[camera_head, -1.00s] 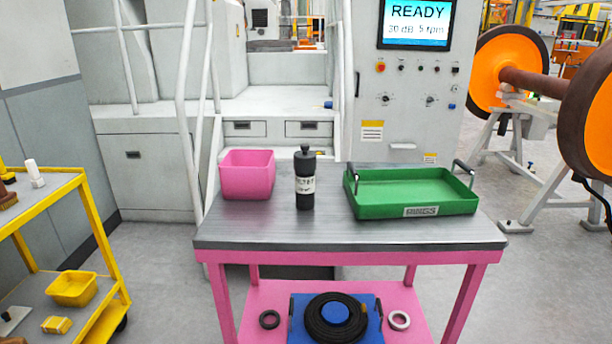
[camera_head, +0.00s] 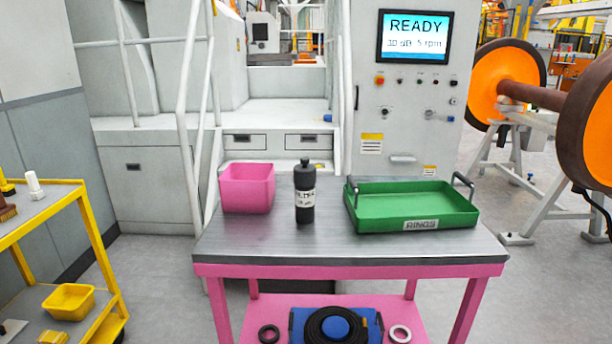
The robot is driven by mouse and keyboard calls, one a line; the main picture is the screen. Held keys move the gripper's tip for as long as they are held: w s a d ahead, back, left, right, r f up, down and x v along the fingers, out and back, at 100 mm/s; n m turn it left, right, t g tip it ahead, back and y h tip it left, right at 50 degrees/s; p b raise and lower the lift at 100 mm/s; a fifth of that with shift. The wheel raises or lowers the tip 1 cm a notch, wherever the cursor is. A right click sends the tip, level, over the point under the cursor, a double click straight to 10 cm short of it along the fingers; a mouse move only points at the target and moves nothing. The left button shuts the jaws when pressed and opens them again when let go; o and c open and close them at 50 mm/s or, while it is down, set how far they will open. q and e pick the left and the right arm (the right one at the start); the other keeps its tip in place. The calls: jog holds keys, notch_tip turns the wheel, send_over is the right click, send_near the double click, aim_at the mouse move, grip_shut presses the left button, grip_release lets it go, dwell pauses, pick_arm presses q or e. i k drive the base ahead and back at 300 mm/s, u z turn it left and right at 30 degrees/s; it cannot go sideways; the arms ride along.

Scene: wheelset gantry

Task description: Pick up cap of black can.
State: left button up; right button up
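A black can (camera_head: 305,212) with a white label stands upright on the grey top of the pink table (camera_head: 330,247). Its black cap (camera_head: 305,164) sits on top of it, with a small knob. The can is between a pink bin and a green tray. Neither of my grippers is in view.
The pink bin (camera_head: 246,189) is left of the can and the green tray (camera_head: 412,219) labelled RINGS is right. The table's front strip is clear. The lower shelf holds a blue-and-black coil (camera_head: 336,327) and rings. A yellow cart (camera_head: 60,230) stands at left.

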aim_at(305, 175)
jog(key=u, duration=1.8)
jog(key=i, duration=2.25)
jog(key=z, duration=2.55)
